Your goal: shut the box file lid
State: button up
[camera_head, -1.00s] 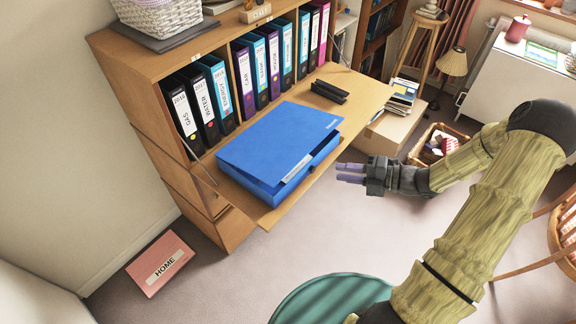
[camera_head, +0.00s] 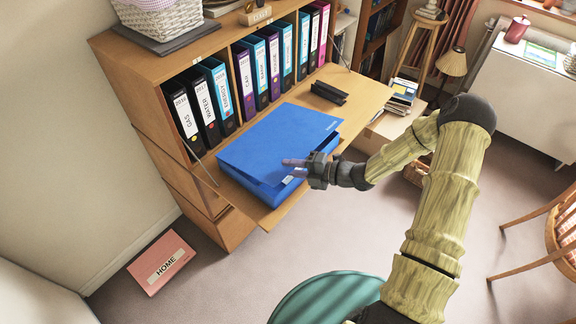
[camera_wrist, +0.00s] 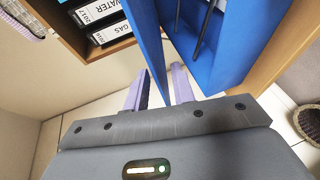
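The blue box file (camera_head: 280,140) lies on the bureau's fold-down desk flap (camera_head: 362,98). Its lid is raised at a slant, with a gap above the tray along the near and right sides. My gripper (camera_head: 292,163) is at the near right edge of the lid, with a lilac finger showing against the blue. In the wrist view, the two lilac fingers (camera_wrist: 160,86) are apart. The lid's edge (camera_wrist: 148,45) runs down between them, and the open tray (camera_wrist: 225,45) is on the right. I cannot tell whether either finger touches the lid.
Several labelled folders (camera_head: 209,103) stand in the bureau behind the box file. A black object (camera_head: 328,93) lies on the flap at the right. A pink HOME box (camera_head: 161,262) is on the floor, and a teal round seat (camera_head: 325,298) stands in front. A wooden chair (camera_head: 545,235) is at right.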

jog(key=shift+x, duration=0.75)
grip_shut()
dwell(0.9)
